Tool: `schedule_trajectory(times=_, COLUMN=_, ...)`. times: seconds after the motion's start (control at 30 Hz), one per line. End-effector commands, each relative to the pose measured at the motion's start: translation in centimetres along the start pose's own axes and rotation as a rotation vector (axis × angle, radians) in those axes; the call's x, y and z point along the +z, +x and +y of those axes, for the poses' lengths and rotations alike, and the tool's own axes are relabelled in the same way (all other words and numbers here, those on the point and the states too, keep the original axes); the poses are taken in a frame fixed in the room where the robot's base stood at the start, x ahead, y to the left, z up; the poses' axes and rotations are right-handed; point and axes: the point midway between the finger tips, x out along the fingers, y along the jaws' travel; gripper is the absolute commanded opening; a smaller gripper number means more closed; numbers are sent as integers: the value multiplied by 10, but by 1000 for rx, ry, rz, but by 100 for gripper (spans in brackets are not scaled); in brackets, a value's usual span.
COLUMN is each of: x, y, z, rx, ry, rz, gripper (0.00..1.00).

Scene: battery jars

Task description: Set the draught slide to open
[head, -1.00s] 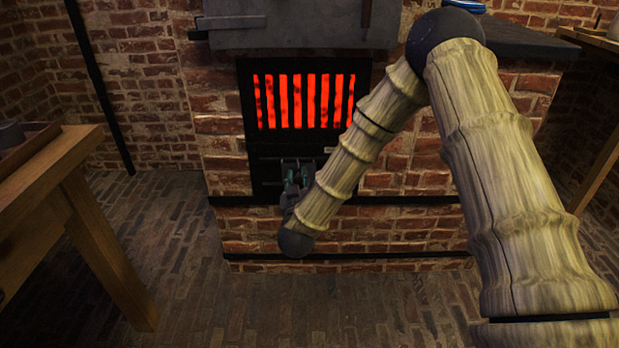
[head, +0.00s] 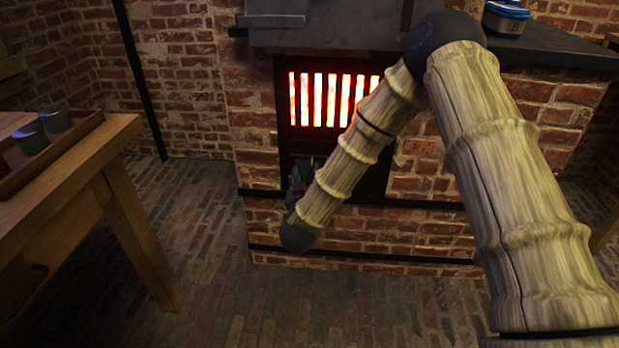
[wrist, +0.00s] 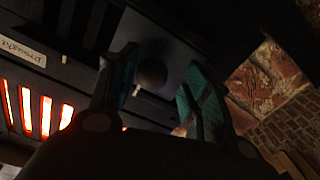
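The draught slide's round dark knob (wrist: 152,74) shows in the wrist view on a dark plate. My gripper (wrist: 160,92) is open, with one greenish finger on each side of the knob. The left finger is close to the knob; I cannot tell if it touches. A gap shows on the right finger's side. A label reading "Draught" (wrist: 22,50) is at the upper left of the wrist view. In the head view my gripper (head: 298,178) is low at the left of the stove front, under the glowing grate (head: 325,98). The knob is hidden there.
The brick stove (head: 258,150) fills the middle. A wooden table (head: 125,135) with a tray (head: 60,150) holding jars (head: 30,138) stands at the left. A blue-and-white object (head: 507,17) sits on the dark top at the upper right. The brick floor (head: 225,265) is clear.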

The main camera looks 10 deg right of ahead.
Motion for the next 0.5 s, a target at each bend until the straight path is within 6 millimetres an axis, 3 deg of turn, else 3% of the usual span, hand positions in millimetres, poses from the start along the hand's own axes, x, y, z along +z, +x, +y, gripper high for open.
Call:
schedule_trajectory(times=0.3, x=3, y=-3, z=5, rx=6, ry=-2, rz=-5, gripper=49)
schedule_trajectory(times=0.5, x=3, y=-26, z=3, rx=3, ry=-3, rz=-5, gripper=49)
